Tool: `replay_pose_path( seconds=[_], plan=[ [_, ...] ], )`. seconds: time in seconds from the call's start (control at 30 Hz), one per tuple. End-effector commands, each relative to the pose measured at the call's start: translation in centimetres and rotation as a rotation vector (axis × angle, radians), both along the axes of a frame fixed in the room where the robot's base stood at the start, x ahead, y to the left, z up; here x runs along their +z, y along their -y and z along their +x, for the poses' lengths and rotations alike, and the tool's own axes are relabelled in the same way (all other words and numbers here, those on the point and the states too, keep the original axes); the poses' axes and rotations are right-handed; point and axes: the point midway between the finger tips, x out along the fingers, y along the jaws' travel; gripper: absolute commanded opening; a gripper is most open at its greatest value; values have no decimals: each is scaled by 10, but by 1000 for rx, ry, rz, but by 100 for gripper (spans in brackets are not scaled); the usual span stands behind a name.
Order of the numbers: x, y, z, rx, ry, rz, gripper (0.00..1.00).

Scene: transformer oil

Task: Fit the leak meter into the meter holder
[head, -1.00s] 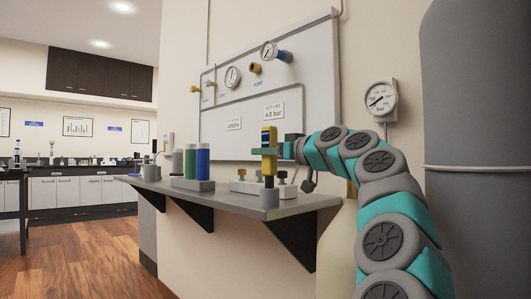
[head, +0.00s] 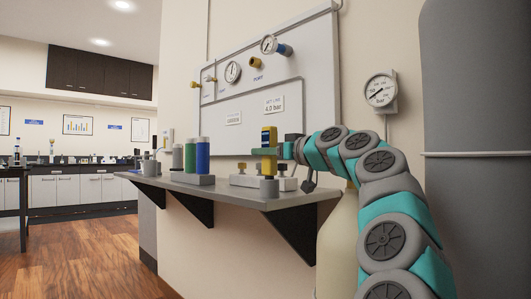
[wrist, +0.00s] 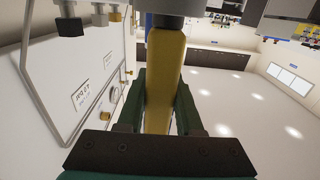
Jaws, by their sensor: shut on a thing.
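The leak meter (head: 269,135) is a yellow upright device with a dark display near its top. My gripper (head: 266,151) is shut on its middle, above the front edge of the shelf. The meter holder looks like the dark grey block (head: 269,187) on the shelf edge, directly below the meter. The meter's lower end meets this block; I cannot tell how deep it sits. In the wrist view the yellow meter body (wrist: 165,75) runs between the green fingers (wrist: 157,105) to a grey block (wrist: 178,6) at the top edge.
A manifold with knobs (head: 282,183) stands just behind the meter on the grey shelf (head: 230,191). Green and blue cylinders (head: 202,157) stand in a rack to the left. The gauge panel (head: 310,75) is on the wall behind. A large grey tank (head: 480,100) is at the right.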

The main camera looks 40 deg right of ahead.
Motion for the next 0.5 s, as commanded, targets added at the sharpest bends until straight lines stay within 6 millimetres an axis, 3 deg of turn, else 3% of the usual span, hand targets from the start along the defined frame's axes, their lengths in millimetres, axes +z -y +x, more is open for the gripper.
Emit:
replay_pose_path(
  seconds=[0.17, 0.2, 0.5],
  plan=[
    [-5, 0, 0, 0, 1, 0, 0],
    [-3, 0, 0, 0, 1, 0, 39],
    [-3, 0, 0, 0, 0, 0, 70]
  ],
)
